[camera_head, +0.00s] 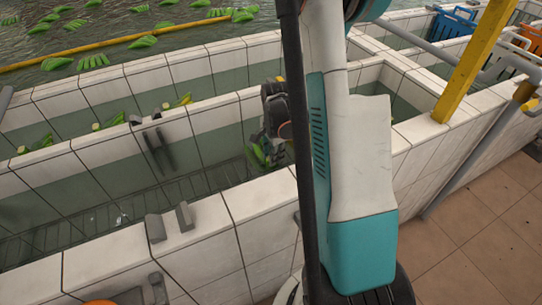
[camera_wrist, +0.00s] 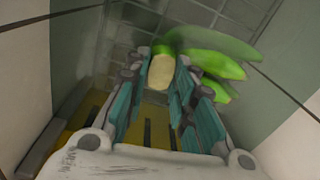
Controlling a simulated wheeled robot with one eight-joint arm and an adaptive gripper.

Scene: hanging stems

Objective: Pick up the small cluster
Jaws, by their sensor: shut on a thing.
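The small cluster of green bananas (camera_wrist: 213,62) is in the wrist view, its pale cut crown (camera_wrist: 161,72) between the two teal-sided fingers. My gripper (camera_wrist: 163,92) is shut on the crown, and the green fruit spreads out to the right beyond the fingertips. In the head view my gripper (camera_head: 268,135) reaches down inside the tiled trough, with the green cluster (camera_head: 262,155) at its tips. My own arm hides part of the gripper and the trough there. I cannot tell whether the cluster touches the trough floor.
White tiled trough walls (camera_head: 190,215) stand close around the gripper. Other green clusters (camera_head: 110,121) lie in the neighbouring channel, and more float in the large pool (camera_head: 93,62). A yellow post (camera_head: 473,62) and blue crates (camera_head: 455,22) stand at the right.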

